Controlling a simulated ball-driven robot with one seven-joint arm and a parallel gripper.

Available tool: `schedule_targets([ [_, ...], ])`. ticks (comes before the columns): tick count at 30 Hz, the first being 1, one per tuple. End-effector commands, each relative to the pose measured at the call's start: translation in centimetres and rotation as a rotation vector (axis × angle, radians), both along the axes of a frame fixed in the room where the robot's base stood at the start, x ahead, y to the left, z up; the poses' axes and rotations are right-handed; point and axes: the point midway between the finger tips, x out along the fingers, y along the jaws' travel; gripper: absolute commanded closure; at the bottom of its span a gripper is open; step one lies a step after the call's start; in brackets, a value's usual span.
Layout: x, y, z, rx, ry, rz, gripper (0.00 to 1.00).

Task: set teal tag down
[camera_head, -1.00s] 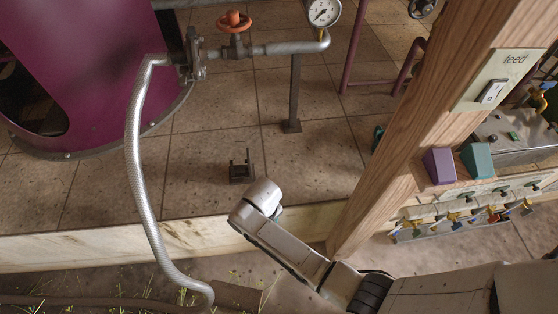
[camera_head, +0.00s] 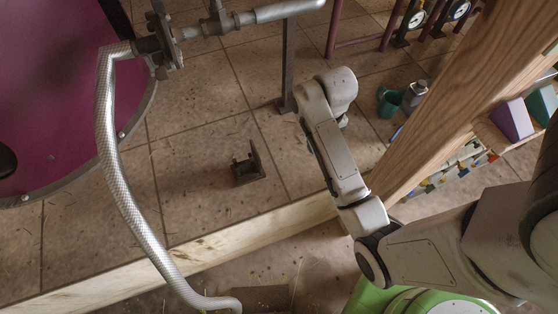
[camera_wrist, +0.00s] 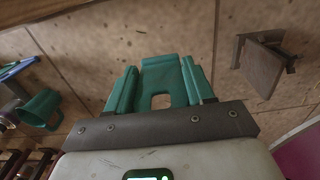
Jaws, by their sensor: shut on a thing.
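The teal tag (camera_wrist: 162,73) is a flat plate with a squarish hole, seen in the wrist view. My gripper (camera_wrist: 160,86) is shut on it, with a teal finger along each side. The tag is above the tiled floor; the height is hard to tell.
A small dark bracket (camera_head: 248,170) stands on the tiles, also at right in the wrist view (camera_wrist: 266,66). A teal mug (camera_head: 390,102) and grey bottle (camera_head: 414,94) stand near the wooden post (camera_head: 455,95). A braided hose (camera_head: 112,150) hangs at left. Tiles around the bracket are clear.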

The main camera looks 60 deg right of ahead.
Motion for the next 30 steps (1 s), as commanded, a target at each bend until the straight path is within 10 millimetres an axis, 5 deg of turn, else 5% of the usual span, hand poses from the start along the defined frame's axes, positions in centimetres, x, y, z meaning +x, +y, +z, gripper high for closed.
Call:
schedule_targets([
  [8,5.1,4.1,-2.9,0.000,0.000,0.006,0.77],
  [15,7.6,6.0,-6.8,0.001,0.001,0.003,0.77],
  [30,8.9,7.1,-11.6,0.000,0.000,0.001,0.77],
])
